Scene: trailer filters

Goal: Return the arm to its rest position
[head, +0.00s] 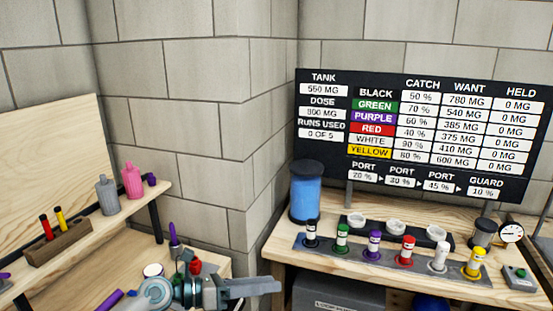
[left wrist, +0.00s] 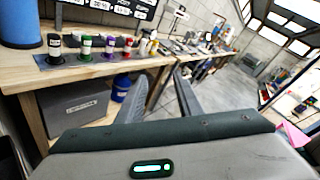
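My left gripper (head: 262,287) shows at the bottom of the head view, pointing right, in front of the filter bench. In the left wrist view (left wrist: 171,75) its two dark fingers stand apart, with nothing seen between them. It touches no filter. The row of filters, black (head: 311,232), green (head: 342,238), purple (head: 374,244), red (head: 405,251), white (head: 439,257) and yellow (head: 476,262), stands upright in a dark rack on the bench. My right gripper is not in view.
A blue tank (head: 306,195) stands at the bench's back left, below the black board (head: 330,150). A gauge (head: 511,233) is at the right. A shelf (head: 90,237) at the left holds bottles and a wooden block with markers. A grey box (head: 335,297) sits under the bench.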

